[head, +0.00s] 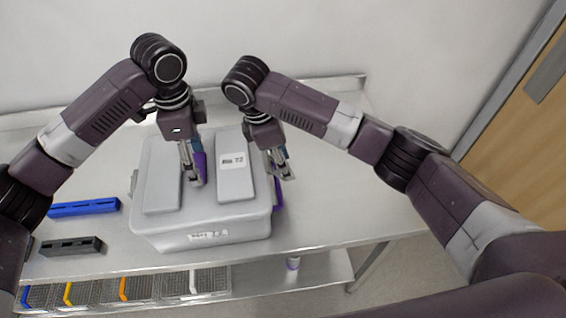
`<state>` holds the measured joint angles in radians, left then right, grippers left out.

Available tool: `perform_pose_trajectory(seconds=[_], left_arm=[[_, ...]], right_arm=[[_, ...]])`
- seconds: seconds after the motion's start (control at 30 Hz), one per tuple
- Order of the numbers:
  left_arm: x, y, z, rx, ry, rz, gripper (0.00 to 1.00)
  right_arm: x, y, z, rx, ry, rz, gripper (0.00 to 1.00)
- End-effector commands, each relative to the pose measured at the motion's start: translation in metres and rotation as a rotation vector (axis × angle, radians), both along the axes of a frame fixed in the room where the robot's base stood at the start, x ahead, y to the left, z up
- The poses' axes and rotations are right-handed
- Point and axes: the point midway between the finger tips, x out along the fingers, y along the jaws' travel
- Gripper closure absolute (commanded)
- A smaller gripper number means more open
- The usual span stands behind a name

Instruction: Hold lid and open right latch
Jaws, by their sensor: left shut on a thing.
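A light grey lidded box (205,234) stands on the metal table. Its lid (208,203) has two raised panels, and the right panel carries a white label. My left gripper (195,178) reaches down onto the middle of the lid and is shut on a purple lid handle (200,165) between the panels. My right gripper (281,172) is at the box's right side, just above a purple latch (279,193) there. Its fingers point down; whether they touch the latch or how far apart they are is too small to tell. The left side's latch is mostly hidden.
On the table (330,215) left of the box lie a blue rack (84,208) and a dark grey rack (71,246). Wire baskets (140,287) with coloured clips sit on the lower shelf. The table right of the box is clear. A wall stands behind and a wooden door (525,135) at right.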

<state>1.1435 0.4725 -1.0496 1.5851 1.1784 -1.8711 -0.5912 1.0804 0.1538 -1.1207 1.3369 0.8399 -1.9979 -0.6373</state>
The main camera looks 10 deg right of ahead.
Motion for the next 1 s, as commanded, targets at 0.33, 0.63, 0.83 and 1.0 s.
perform_pose_trajectory(seconds=[0.33, 0.63, 0.83, 1.0], left_arm=[[0.0007, -0.0020, 0.0019, -0.006, -0.004, -0.002, 0.86], [0.0007, -0.0023, 0.0020, -0.006, -0.004, -0.003, 0.86], [0.0007, -0.0024, 0.0021, -0.007, -0.004, -0.003, 0.86], [0.0008, -0.0018, 0.0019, -0.005, -0.004, -0.002, 0.86]], right_arm=[[-0.0008, 0.0007, 0.0044, -0.110, -0.002, 0.004, 1.00], [-0.0008, 0.0002, 0.0047, -0.121, -0.002, 0.003, 1.00], [-0.0006, 0.0003, 0.0047, -0.119, -0.003, 0.002, 0.56], [-0.0004, -0.0003, 0.0051, -0.120, -0.004, 0.001, 0.42]])
